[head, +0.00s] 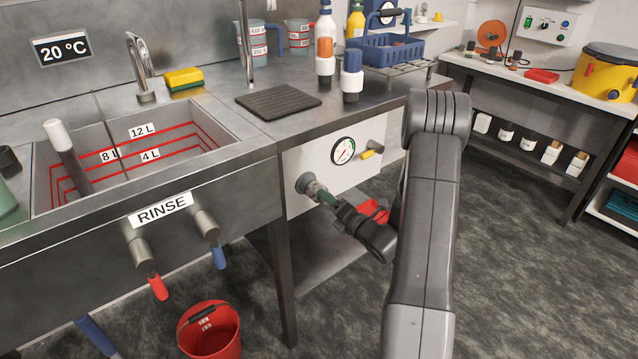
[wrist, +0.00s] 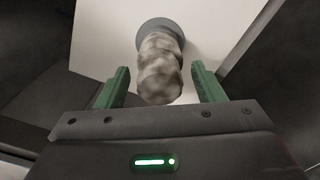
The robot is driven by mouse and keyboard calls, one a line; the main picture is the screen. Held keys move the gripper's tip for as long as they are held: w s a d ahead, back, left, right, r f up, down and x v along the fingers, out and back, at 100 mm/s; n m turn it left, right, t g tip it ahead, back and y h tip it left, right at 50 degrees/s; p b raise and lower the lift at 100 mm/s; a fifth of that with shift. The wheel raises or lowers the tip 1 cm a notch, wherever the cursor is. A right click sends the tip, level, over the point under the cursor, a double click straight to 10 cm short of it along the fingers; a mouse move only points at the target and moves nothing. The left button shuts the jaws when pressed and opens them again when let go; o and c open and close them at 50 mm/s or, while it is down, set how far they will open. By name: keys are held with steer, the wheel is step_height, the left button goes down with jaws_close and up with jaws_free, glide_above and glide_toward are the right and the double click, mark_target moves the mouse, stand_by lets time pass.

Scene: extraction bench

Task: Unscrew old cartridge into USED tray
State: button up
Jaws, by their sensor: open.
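The old cartridge (wrist: 160,72) is a mottled grey-brown, lumpy cylinder. It sticks out of a grey round collar (wrist: 160,28) on the white panel. In the head view the collar (head: 308,184) sits at the panel's lower left, and my gripper hides most of the cartridge. My gripper (wrist: 160,88) is open, with one green finger on each side of the cartridge and a visible gap at both sides. It also shows in the head view (head: 328,198). A red tray-like object (head: 376,210) shows partly behind my gripper; no USED label is readable.
The white panel (head: 300,160) also carries a pressure gauge (head: 343,151) and a yellow-handled valve (head: 372,153). Bottles with orange (head: 324,62) and blue (head: 351,76) parts stand on the counter above. A sink (head: 140,150) lies left, and a red bucket (head: 210,335) stands below.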

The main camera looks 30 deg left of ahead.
steer(key=m+p, duration=0.1)
steer(key=m, duration=0.1)
steer(key=m+p, duration=0.3)
steer(key=m, duration=0.1)
steer(key=shift+r+p, duration=0.25)
steer(key=shift+p, duration=0.05)
steer(key=m, duration=0.1)
steer(key=m+p, duration=0.1)
steer(key=m, duration=0.1)
steer(key=shift+f, duration=0.25)
